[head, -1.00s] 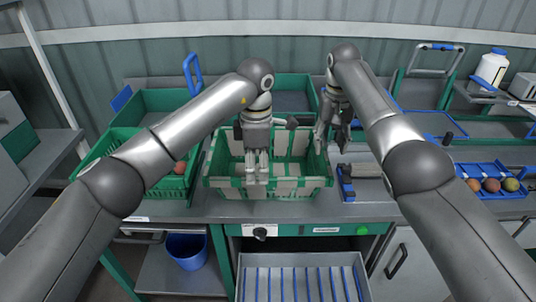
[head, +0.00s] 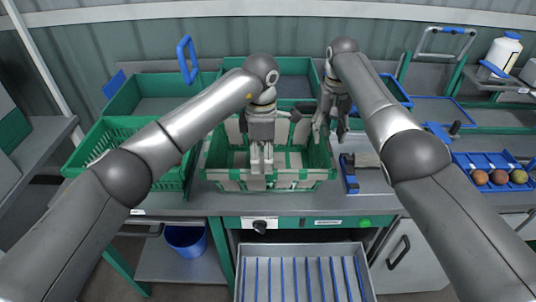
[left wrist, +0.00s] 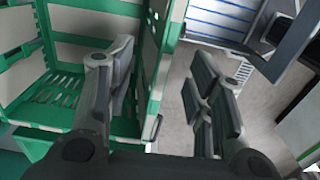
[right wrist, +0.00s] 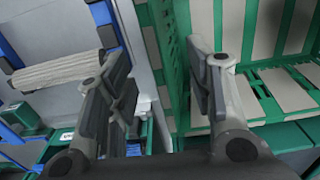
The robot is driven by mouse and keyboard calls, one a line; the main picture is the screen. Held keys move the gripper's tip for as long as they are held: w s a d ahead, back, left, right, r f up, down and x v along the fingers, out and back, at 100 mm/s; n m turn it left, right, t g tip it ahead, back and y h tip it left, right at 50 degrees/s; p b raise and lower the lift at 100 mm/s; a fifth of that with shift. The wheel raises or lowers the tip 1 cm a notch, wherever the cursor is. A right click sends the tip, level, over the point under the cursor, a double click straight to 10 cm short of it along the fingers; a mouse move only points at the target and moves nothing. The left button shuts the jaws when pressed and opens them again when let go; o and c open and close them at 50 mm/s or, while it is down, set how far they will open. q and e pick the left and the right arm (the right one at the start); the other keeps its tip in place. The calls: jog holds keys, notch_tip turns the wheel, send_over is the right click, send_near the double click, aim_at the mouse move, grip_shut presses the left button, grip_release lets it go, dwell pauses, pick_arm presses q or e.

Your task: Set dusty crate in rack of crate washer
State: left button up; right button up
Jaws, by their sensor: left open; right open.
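The dusty crate (head: 302,180), green with greyish patches over its slotted walls, stands upright on the bench and looks empty. My left gripper (head: 262,168) is open at its near wall. In the left wrist view its fingers (left wrist: 162,62) are on either side of the crate's wall (left wrist: 150,70). My right gripper (head: 329,128) is open at the crate's right side. In the right wrist view its fingers (right wrist: 160,58) are apart, with the crate's green side (right wrist: 158,45) between them. The grey rack (head: 305,280) with blue slats is pulled out below the bench front.
Green crates stand left (head: 108,135) and behind (head: 150,105). A knob (head: 260,226) is on the bench front, and a blue bucket (head: 187,248) is below.

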aim_at(263, 172)
pick_arm(q)
notch_tip(263, 172, down, 6)
jog(key=shift+s+r, duration=0.1)
jog(key=shift+r, duration=0.15)
pick_arm(e)
notch_tip(263, 172, down, 6)
jog(key=shift+s+r, duration=0.1)
jog(key=shift+r, duration=0.1)
pick_arm(q)
jog(key=shift+f, duration=0.7)
pick_arm(e)
jog(key=shift+f, duration=0.65)
pick_arm(q)
grip_shut()
pick_arm(e)
grip_shut()
pick_arm(q)
jog(key=shift+r, duration=0.1)
